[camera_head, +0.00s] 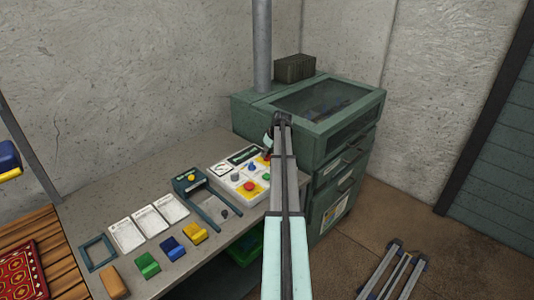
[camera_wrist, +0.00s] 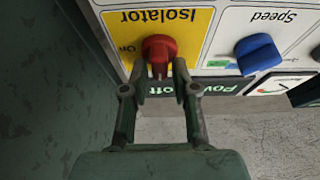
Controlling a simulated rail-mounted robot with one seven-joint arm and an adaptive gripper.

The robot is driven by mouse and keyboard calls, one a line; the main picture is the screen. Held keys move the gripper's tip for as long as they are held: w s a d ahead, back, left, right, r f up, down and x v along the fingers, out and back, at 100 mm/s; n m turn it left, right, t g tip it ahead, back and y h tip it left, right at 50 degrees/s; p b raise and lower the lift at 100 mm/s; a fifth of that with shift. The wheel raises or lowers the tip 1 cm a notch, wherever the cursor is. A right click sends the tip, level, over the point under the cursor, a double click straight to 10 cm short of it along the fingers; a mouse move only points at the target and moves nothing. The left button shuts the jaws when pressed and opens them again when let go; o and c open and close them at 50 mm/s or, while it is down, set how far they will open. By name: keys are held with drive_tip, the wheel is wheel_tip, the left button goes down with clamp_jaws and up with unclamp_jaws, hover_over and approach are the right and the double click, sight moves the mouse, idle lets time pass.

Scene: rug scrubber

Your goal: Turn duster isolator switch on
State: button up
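The isolator switch (camera_wrist: 158,52) is a red rotary knob on a yellow plate marked "Isolator", upside down in the wrist view. Its handle points down in that picture, and the word "On" (camera_wrist: 127,48) is left of it. In the head view, red and yellow (camera_head: 266,158) show at the control panel's (camera_head: 238,175) far right corner, partly behind my arm. My gripper (camera_wrist: 159,78) has one finger on each side of the knob's handle. Narrow gaps seem to show between fingers and handle; I cannot tell whether either touches.
A blue Speed knob (camera_wrist: 257,53) is close to the right of the isolator in the wrist view. A dark green cabinet (camera_head: 325,115) stands right beside the panel. Cards, coloured blocks and a blue-grey frame (camera_head: 190,180) lie on the grey bench (camera_head: 85,215).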

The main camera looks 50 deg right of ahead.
clamp_jaws()
drive_tip(key=shift+f, duration=0.1)
drive_tip(key=shift+a+m+b, duration=0.1)
drive_tip(key=shift+m+b, duration=0.3)
drive_tip(key=shift+b, duration=0.05)
drive_tip(key=m+h+b, duration=0.1)
drive_tip(key=m+b, duration=0.1)
drive_tip(key=shift+f+m+g, duration=0.15)
drive_tip(key=shift+m+g, duration=0.15)
drive_tip(key=shift+m, duration=0.1)
drive_tip(key=m+h+b, duration=0.1)
drive_tip(key=m, duration=0.1)
drive_tip(key=m+g+h+b, duration=0.1)
drive_tip(key=m, duration=0.2)
drive_tip(key=shift+b, duration=0.3)
drive_tip(key=m+g+b, duration=0.1)
drive_tip(key=m, duration=0.4)
drive_tip(key=shift+g+h+b, duration=0.35)
drive_tip(key=shift+g+h, duration=0.05)
drive_tip(key=m, duration=0.2)
drive_tip(key=m+g+b, duration=0.1)
drive_tip(key=m, duration=0.1)
drive_tip(key=shift+s+g, duration=0.2)
drive_tip(key=shift+g, duration=0.1)
drive_tip(key=shift+m, duration=0.3)
